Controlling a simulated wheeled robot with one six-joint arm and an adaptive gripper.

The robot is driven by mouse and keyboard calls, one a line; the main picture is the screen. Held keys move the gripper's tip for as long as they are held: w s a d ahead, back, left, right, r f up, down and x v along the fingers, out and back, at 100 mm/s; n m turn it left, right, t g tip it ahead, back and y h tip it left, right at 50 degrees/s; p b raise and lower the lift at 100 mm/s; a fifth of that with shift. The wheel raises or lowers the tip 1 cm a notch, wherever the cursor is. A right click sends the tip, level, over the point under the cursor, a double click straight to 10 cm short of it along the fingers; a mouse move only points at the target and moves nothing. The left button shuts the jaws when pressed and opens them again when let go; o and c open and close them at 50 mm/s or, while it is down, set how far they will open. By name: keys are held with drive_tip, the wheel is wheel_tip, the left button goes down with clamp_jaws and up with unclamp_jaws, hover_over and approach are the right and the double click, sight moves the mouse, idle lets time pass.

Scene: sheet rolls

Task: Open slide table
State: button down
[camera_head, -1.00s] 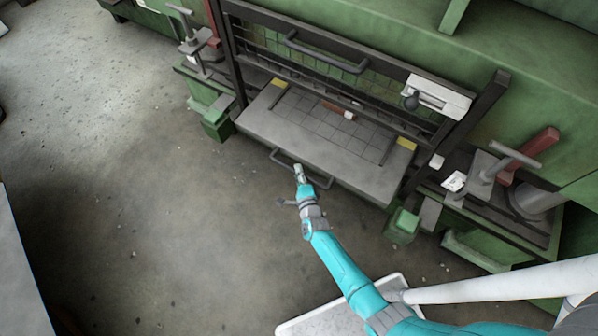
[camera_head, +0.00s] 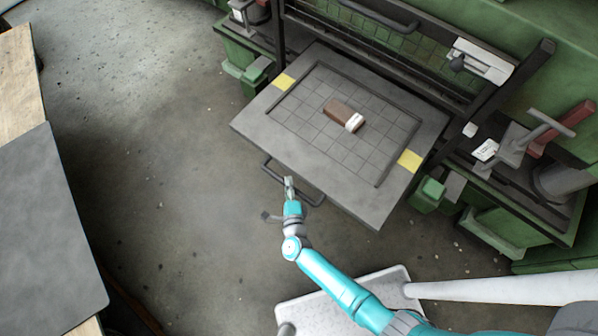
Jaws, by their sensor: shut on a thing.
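The slide table (camera_head: 262,128) is a grey plate with a grid, a raised dark frame and two yellow patches. It stands well out from the green machine. Its dark bar handle (camera_head: 312,196) runs along the front edge. My gripper (camera_head: 289,182) is at the handle's middle and is shut on it; the fingertips are small in the view. A brown block with a white band (camera_head: 342,114) lies on the grid.
The green machine (camera_head: 530,45) with a dark frame fills the back. A clamp with a red lever (camera_head: 570,128) stands at the right. A grey-topped table (camera_head: 45,220) is at the left. The concrete floor between is clear.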

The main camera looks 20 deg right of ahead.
drive_tip(key=shift+s+a, duration=0.9)
drive_tip(key=shift+a, duration=0.3)
drive_tip(key=shift+s+a, duration=0.85)
drive_tip(key=shift+a, duration=0.3)
drive_tip(key=c, duration=1.1)
unclamp_jaws()
drive_tip(key=shift+o, duration=0.2)
drive_tip(key=shift+s, duration=0.1)
drive_tip(key=s+a+r, duration=0.1)
drive_tip(key=s, duration=1)
drive_tip(key=shift+s+a+r, duration=0.25)
drive_tip(key=shift+a+r, duration=0.05)
drive_tip(key=shift+a, duration=0.1)
drive_tip(key=shift+d, duration=0.1)
